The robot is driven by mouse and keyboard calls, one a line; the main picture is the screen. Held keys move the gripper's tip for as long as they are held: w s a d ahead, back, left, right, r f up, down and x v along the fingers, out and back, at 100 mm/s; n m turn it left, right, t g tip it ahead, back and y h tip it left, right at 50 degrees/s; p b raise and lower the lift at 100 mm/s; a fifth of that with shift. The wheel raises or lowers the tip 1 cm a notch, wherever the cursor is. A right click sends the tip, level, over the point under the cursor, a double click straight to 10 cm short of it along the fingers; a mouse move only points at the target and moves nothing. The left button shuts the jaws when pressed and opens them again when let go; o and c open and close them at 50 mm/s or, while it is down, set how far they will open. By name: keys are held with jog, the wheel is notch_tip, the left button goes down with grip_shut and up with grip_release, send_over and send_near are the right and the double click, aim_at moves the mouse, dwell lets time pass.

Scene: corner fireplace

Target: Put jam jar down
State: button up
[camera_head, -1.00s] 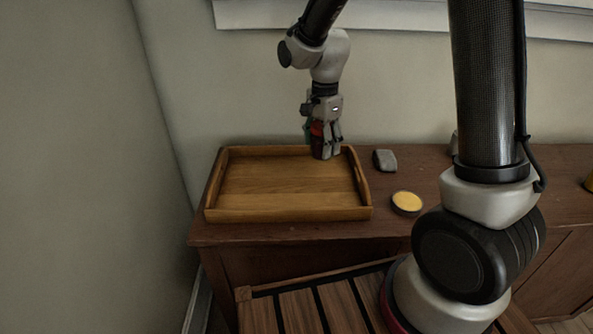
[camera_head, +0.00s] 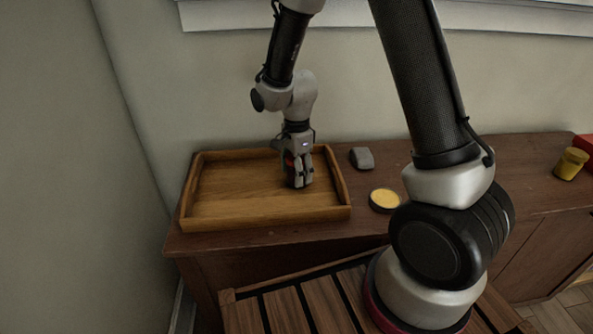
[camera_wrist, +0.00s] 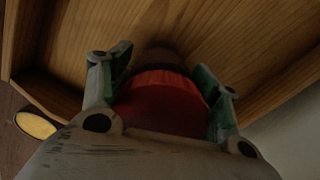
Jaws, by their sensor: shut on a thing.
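The jam jar shows as a red shape (camera_head: 289,160) between the fingers of my gripper (camera_head: 299,184) in the head view. My gripper is shut on it and points down over the right part of the wooden tray (camera_head: 225,222). In the wrist view the jar's red top (camera_wrist: 160,100) fills the space between the two green-sided fingers, with the tray's wood floor (camera_wrist: 220,40) beyond it. The jar's lower part is hidden, and I cannot tell whether it touches the tray floor.
The tray stands on a dark wooden cabinet (camera_head: 340,226). Right of it are a grey block (camera_head: 361,158) and a round tin with a yellow top (camera_head: 384,199). A yellow jar (camera_head: 570,164) and a red object (camera_head: 584,145) stand at the far right.

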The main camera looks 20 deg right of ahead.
jog(key=o, duration=1.4)
jog(key=shift+c, duration=0.2)
notch_tip(320, 180, up, 12)
jog(key=shift+r, duration=0.1)
jog(key=s+d+r+n+t, duration=0.2)
jog(key=s+d+r+n, duration=0.5)
jog(key=r, duration=0.3)
jog(key=s+d+r+n+t, duration=0.1)
jog(key=s+d+r+n, duration=0.1)
jog(key=s+d+n, duration=0.2)
jog(key=s+d+r+n+t, duration=0.1)
jog(key=s+d+n, duration=0.3)
jog(key=s, duration=0.7)
jog(key=shift+r+n, duration=0.4)
jog(key=shift+r, duration=0.25)
jog(key=shift+d, duration=0.1)
